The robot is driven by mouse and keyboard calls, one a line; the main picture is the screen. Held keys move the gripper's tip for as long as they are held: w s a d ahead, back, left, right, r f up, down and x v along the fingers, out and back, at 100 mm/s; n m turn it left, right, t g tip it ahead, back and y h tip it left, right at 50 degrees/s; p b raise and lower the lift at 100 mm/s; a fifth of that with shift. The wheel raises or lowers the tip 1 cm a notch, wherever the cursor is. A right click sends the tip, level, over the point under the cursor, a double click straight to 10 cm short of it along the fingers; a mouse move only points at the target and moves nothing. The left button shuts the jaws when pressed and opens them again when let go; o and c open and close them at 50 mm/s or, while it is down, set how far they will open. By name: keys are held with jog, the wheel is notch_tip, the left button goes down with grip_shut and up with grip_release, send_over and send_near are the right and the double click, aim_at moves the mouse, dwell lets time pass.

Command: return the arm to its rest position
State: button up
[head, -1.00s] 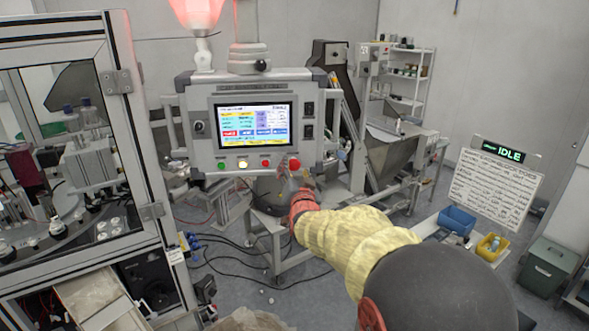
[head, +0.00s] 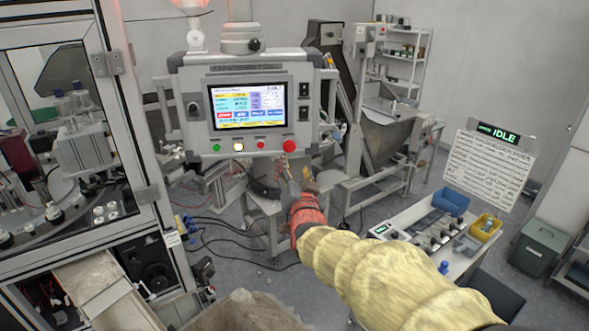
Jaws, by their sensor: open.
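My arm, in a pale yellow sleeve, reaches in from the lower right of the head view. At its end is a red-orange wrist and my gripper (head: 298,178), with its two fingers apart and nothing seen between them. The gripper is just below the control panel (head: 247,106), near its lower edge and the red emergency button (head: 289,146). A gap to the panel appears, but the depth is hard to tell.
A framed machine cell (head: 80,130) with glass stands at left. A white bench (head: 405,227) with a blue bin (head: 451,201) and a yellow bin (head: 486,228) is at right. A green bin (head: 539,247) stands beyond it. Cables lie on the floor below the panel.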

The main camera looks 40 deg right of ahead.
jog(key=shift+f, duration=0.1)
jog(key=s+a+f+n+g+y+b, duration=0.1)
jog(key=s+a+f+n+g+y, duration=0.2)
jog(key=f, duration=0.5)
jog(key=s+a+f+n+g+y, duration=0.25)
jog(key=s+a+f, duration=0.2)
jog(key=f, duration=0.35)
jog(key=s+a+f+n+g+y+b, duration=0.1)
jog(key=s+a+f+n+g+b, duration=0.1)
jog(key=s+a+b, duration=0.3)
jog(key=s+a+f+n+g+y+b, duration=0.2)
jog(key=s+a+f+n+b, duration=0.1)
jog(key=s+a, duration=1)
jog(key=shift+f+n+b, duration=0.2)
jog(key=shift+n+b, duration=0.45)
jog(key=shift+b, duration=0.55)
jog(key=shift+g+y, duration=0.25)
